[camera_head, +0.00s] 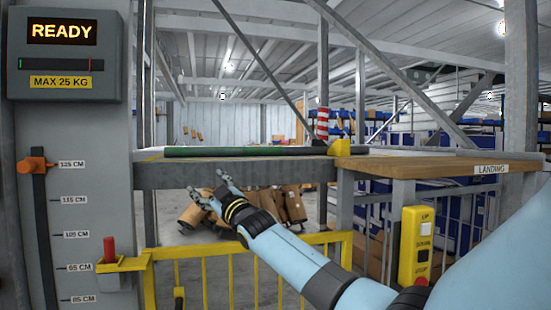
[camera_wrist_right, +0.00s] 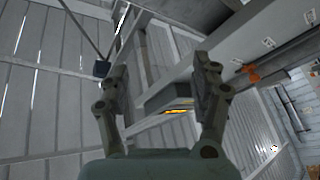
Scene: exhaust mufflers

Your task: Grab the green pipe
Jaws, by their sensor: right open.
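The green pipe (camera_head: 240,152) is a long dark green bar. I cannot make out the pipe in the right wrist view. My left gripper is not in view.
A yellow railing (camera_head: 240,252) stands below my right arm. A grey post with a READY display (camera_head: 62,32) is at left. A yellow button box (camera_head: 416,247) is at right. A yellow block (camera_head: 340,147) sits near the pipe's right end.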

